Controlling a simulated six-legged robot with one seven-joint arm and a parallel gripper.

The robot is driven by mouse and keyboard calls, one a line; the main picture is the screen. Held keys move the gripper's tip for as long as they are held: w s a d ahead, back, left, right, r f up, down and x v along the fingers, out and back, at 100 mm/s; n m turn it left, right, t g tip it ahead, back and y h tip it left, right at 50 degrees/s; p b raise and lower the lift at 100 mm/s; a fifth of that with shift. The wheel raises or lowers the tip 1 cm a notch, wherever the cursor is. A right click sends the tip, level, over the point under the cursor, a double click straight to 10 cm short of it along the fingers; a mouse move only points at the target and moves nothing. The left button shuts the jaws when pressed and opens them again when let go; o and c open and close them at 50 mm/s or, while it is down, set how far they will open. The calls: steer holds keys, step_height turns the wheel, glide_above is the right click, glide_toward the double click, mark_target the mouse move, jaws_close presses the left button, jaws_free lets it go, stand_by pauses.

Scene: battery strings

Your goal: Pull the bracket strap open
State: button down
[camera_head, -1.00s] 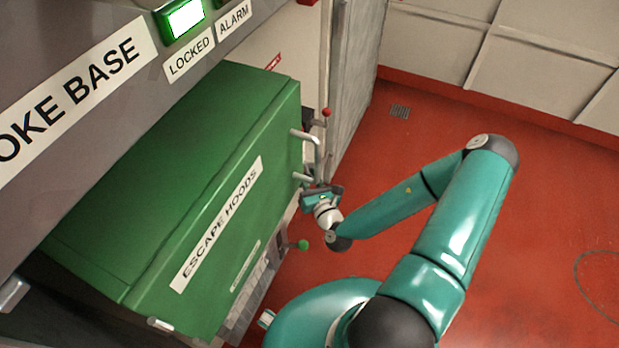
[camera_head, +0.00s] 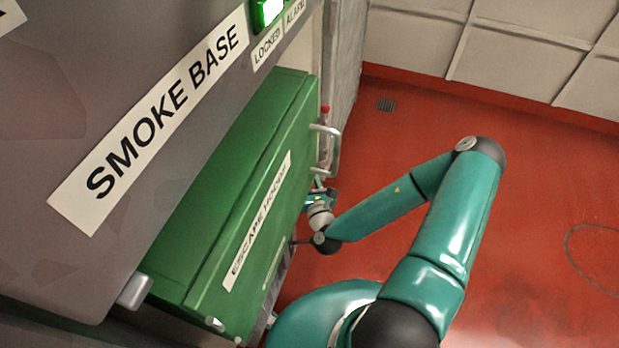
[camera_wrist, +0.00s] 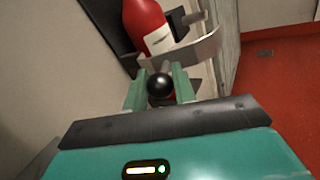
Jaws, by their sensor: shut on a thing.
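A red extinguisher (camera_wrist: 146,22) with a white label stands in the upper middle of the wrist view. A metal bracket strap (camera_wrist: 198,50) curves across its lower front, its free end out to the right. My gripper (camera_wrist: 158,82) has its two green fingers on either side of a black ball knob (camera_wrist: 160,86) just below the strap, and is shut on it. A short stem seems to run from the knob toward the strap. In the head view my gripper (camera_head: 321,193) is beside the green box's right end, and the extinguisher and strap are hidden.
The green escape hoods box (camera_head: 205,215), with a metal handle (camera_head: 333,148), stands left of my gripper. A grey smoke base cabinet (camera_head: 60,120) overhangs it. Red floor (camera_head: 440,120) is open to the right, with a cable at the far right.

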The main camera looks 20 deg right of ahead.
stand_by(0.4)
steer(key=c, duration=1.2)
jaws_free()
